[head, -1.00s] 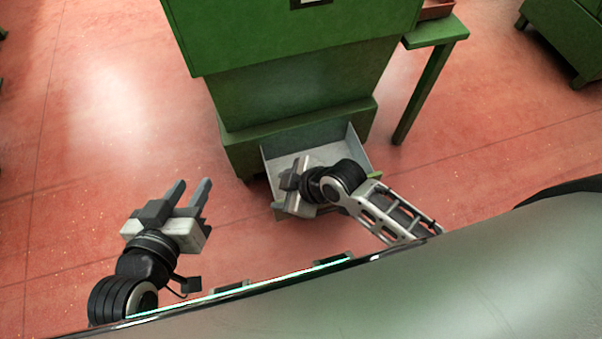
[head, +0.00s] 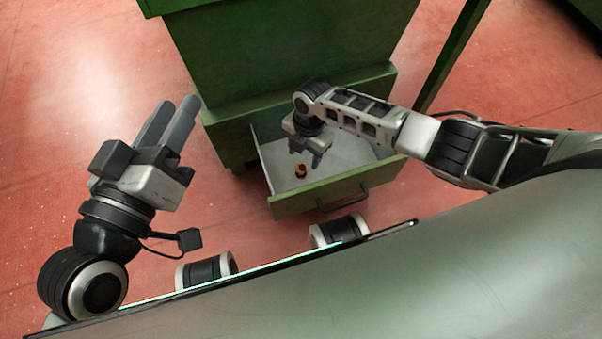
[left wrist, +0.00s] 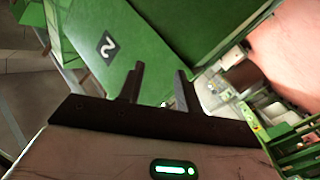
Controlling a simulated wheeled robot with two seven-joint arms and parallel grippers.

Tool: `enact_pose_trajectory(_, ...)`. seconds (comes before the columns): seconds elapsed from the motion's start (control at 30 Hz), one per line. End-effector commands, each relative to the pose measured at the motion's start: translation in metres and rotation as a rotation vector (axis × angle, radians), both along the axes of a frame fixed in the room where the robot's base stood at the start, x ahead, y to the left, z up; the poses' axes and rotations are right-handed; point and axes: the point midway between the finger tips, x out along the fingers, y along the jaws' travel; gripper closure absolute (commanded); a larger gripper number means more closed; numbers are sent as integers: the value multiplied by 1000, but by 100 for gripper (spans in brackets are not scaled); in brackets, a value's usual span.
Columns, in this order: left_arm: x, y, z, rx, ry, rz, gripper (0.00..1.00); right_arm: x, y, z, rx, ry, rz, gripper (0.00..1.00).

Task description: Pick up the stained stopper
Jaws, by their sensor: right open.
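A small brown stopper with a dark part (head: 300,171) stands on the pale floor of an open green drawer (head: 290,207), near the drawer's left side. Whether it is stained is too small to tell. My right gripper (head: 307,155) is over the drawer, pointing down, just above and beyond the stopper; it is open and apart from it. My left gripper (head: 170,124) is out to the left of the drawer, over the floor, open and empty. Its two fingers also show spread apart in the left wrist view (left wrist: 157,88).
The drawer is pulled out of the base of a green cabinet (head: 290,50) and has a dark handle (head: 342,199) in front. A green leg (head: 452,55) stands to the right. The red floor (head: 60,150) on the left is clear.

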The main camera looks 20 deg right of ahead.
Motion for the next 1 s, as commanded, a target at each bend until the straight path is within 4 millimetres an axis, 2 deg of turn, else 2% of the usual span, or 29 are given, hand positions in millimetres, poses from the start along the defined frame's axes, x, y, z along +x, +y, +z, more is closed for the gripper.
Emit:
enact_pose_trajectory(0.03,5,1,3,17,-59,6,65,0,1,-11,0,0,0,47)
enact_pose_trajectory(0.33,15,6,25,67,-255,34,65,-2,4,-31,1,-1,1,47)
enact_pose_trajectory(0.6,17,8,68,154,-637,76,65,-4,9,-65,0,-1,0,47)
enact_pose_trajectory(0.73,15,8,79,169,-717,84,65,-4,10,-69,0,-2,0,47)
enact_pose_trajectory(0.93,14,8,81,172,-722,86,65,-4,10,-68,0,-2,0,47)
enact_pose_trajectory(0.97,14,8,81,172,-722,86,65,-4,10,-68,0,-2,0,49)
enact_pose_trajectory(1.0,14,8,81,172,-722,85,65,-4,10,-68,0,-2,0,61)
